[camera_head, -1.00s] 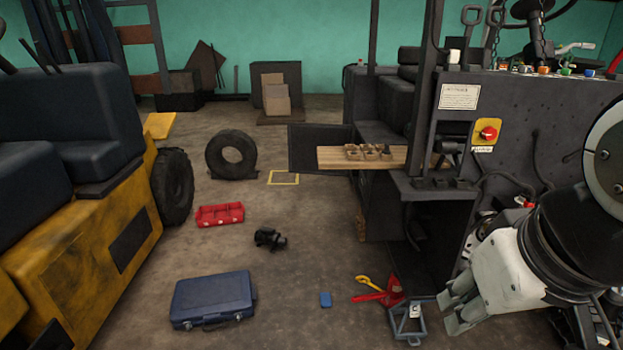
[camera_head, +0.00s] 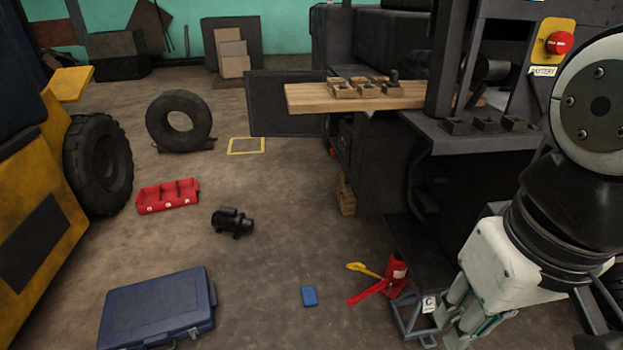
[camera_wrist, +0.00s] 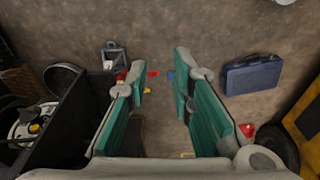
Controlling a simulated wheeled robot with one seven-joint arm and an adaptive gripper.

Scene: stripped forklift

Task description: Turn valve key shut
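I cannot make out a valve key for certain in either view. In the wrist view, a pale rounded fitting with a small yellow part (camera_wrist: 34,126) lies at the left edge, beside a dark panel; I cannot tell whether it bears the key. My gripper (camera_head: 457,318) hangs low at the lower right of the head view, pointing down.
A red jack (camera_head: 394,278) and a grey stand (camera_head: 413,322) are near my gripper. The forklift body (camera_head: 450,135) with a red battery switch (camera_head: 558,42) is at right.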

